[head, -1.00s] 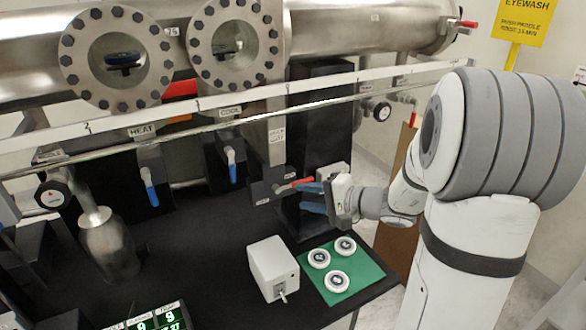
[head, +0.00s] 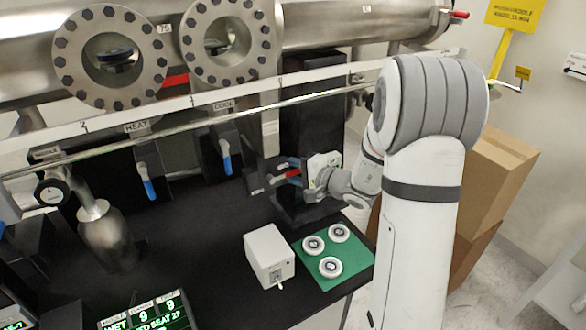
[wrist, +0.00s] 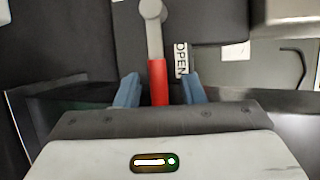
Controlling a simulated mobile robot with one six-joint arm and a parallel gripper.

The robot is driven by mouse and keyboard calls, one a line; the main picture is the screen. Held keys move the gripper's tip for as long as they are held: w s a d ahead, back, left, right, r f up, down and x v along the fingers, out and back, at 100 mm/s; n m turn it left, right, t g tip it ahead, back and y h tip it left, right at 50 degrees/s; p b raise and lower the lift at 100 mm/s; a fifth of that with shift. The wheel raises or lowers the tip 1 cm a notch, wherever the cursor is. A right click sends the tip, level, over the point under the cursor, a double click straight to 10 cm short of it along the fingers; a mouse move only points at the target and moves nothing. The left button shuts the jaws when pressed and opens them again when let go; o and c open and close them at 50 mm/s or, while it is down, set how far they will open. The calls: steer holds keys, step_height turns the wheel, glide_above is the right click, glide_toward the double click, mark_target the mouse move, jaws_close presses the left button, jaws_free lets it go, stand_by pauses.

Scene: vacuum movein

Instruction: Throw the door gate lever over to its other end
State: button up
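The door gate lever has a red grip (wrist: 158,82) on a grey shaft, with its round pivot at the top of the wrist view. The red grip also shows in the head view (head: 292,174), by the black panel right of the COOL lever. My gripper (wrist: 160,90) is open, its blue fingers on either side of the red grip, with a visible gap on each side. In the head view my gripper (head: 285,174) reaches the lever from the right. An OPEN label (wrist: 181,60) is right of the lever. The far end of the panel is hard to make out.
Blue-handled HEAT (head: 150,188) and COOL (head: 227,164) levers hang to the left. A white box (head: 268,255) and a green mat (head: 353,270) with three white discs lie on the black bench below. A long rail (head: 180,107) runs above. Cardboard boxes (head: 495,180) stand at right.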

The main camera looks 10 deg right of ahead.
steer(key=shift+c, duration=0.5)
jaws_close()
